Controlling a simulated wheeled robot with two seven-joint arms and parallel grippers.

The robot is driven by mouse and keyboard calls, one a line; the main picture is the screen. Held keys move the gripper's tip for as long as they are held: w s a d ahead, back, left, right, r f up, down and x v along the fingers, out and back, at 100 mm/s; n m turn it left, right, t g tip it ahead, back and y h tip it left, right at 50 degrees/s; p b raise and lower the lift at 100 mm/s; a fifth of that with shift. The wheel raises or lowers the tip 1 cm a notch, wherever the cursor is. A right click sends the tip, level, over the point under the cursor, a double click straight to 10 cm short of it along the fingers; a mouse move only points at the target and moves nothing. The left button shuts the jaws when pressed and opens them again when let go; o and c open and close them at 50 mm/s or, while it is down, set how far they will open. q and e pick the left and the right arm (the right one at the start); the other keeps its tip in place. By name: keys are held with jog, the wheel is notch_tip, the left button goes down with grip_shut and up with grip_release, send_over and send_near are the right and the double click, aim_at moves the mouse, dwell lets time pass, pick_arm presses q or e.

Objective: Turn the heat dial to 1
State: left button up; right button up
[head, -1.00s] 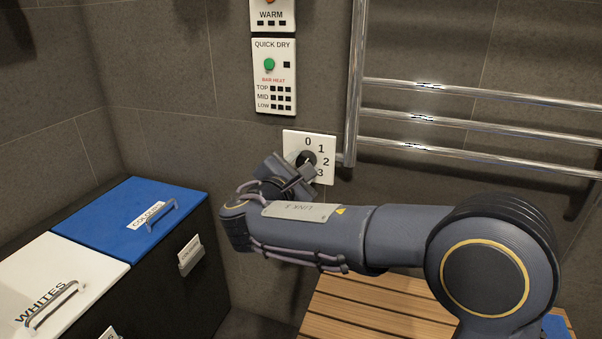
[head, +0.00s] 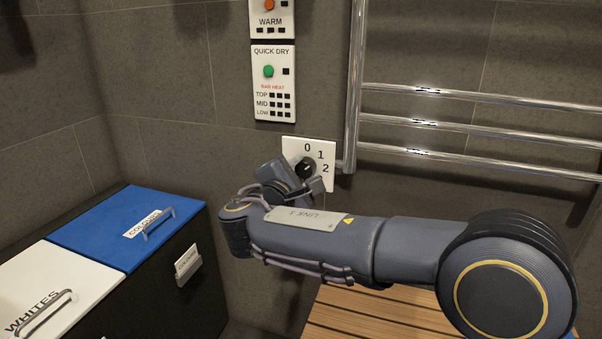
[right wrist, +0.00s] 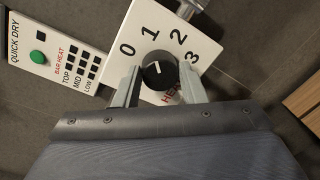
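The heat dial (head: 306,168) is a round black knob on a white plate (head: 322,177) marked 0, 1, 2 and more on the wall. In the right wrist view the dial (right wrist: 158,72) shows a small pale mark; I cannot tell surely which number it points at. My right gripper (head: 308,184) is at the plate's lower left, covering the 3 in the head view. In the right wrist view its two fingers (right wrist: 160,84) stand apart on either side of the dial, with narrow gaps showing. My left gripper is not in view.
A QUICK DRY panel (head: 273,84) with a green button is above the dial plate. A chrome towel rail (head: 356,90) stands close to the right. Blue (head: 110,240) and white (head: 50,285) lidded bins are at lower left. A slatted wooden bench (head: 370,315) is below my arm.

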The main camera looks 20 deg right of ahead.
jog(key=o, duration=0.4)
jog(key=p+v, duration=0.2)
jog(key=v, duration=0.5)
jog(key=shift+s+a, duration=0.25)
jog(key=shift+s, duration=0.1)
